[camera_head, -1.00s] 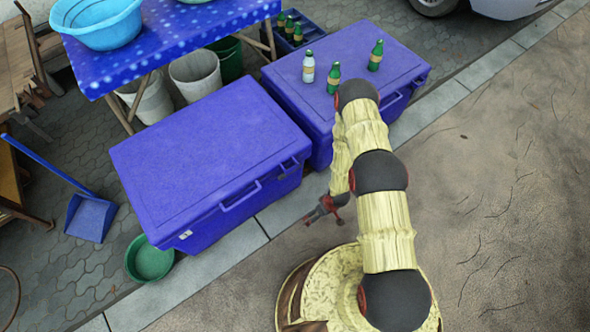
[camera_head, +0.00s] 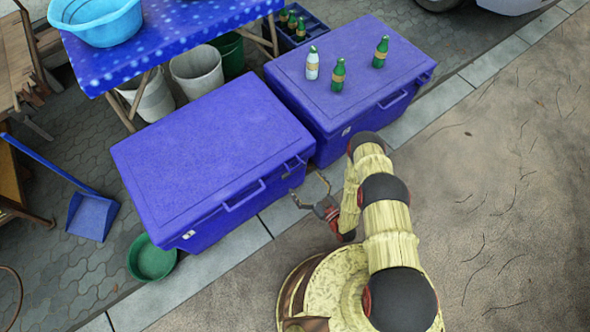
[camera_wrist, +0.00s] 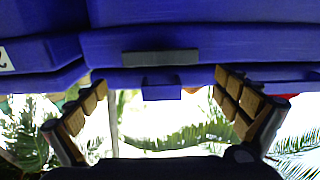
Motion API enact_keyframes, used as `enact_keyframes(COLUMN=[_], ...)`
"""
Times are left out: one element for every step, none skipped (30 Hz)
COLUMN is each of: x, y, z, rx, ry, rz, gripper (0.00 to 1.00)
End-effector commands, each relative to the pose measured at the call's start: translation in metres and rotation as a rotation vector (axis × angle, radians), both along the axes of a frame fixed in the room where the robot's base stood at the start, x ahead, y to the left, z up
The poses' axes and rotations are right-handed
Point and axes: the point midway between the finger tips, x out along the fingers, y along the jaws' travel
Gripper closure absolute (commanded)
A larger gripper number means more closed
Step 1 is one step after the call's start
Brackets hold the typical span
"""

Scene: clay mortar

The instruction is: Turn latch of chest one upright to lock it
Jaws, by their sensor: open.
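Two blue chests stand side by side in the head view: a left chest (camera_head: 210,150) with a bare lid and a right chest (camera_head: 315,98). Both lids are down; which is chest one I cannot tell. My gripper (camera_head: 308,187) is open and empty, near the left chest's front right corner. In the wrist view, a blue chest (camera_wrist: 225,45) fills the top. A dark grey bar (camera_wrist: 160,57), apparently the latch, lies horizontally across it. My open fingers (camera_wrist: 160,92) spread left and right below the bar, apparently without touching it. A small blue block (camera_wrist: 162,84) sits between them.
Several bottles (camera_head: 338,75) stand on the right chest. A table with a blue cloth (camera_head: 175,45) and buckets (camera_head: 197,75) are behind. A green basin (camera_head: 151,258) and blue dustpan (camera_head: 91,216) lie at left. Pavement in front at right is clear.

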Motion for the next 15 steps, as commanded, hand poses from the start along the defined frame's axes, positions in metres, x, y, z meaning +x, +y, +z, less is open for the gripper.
enact_keyframes(x=[0.004,0.007,0.012,0.015,0.019,0.024,0.029,0.032,0.037,0.041,0.044,0.048,0.05,0.053,0.055], y=[0.004,0.006,0.009,0.012,0.015,0.018,0.021,0.024,0.027,0.03,0.032,0.034,0.035,0.037,0.039], z=[-0.001,-0.002,-0.002,-0.002,-0.002,-0.003,-0.003,-0.003,-0.003,-0.003,-0.003,-0.003,-0.003,-0.003,-0.002], rx=[-0.004,-0.005,-0.005,-0.005,-0.004,-0.006,-0.005,-0.005,-0.005,-0.005,-0.005,-0.005,-0.004,-0.004,-0.005], ry=[-0.003,-0.003,-0.003,-0.003,-0.004,-0.003,-0.003,-0.002,-0.001,-0.001,-0.001,0.0,0.001,0.001,0.0], rz=[0.003,0.004,0.005,0.005,0.006,0.004,0.005,0.005,0.004,0.005,0.004,0.003,0.003,0.003,0.003], gripper=[0.0,0.0,0.0,0.0,0.0,0.0,0.0,0.0,0.0,0.0,0.0,0.0,0.0,0.0,0.0])
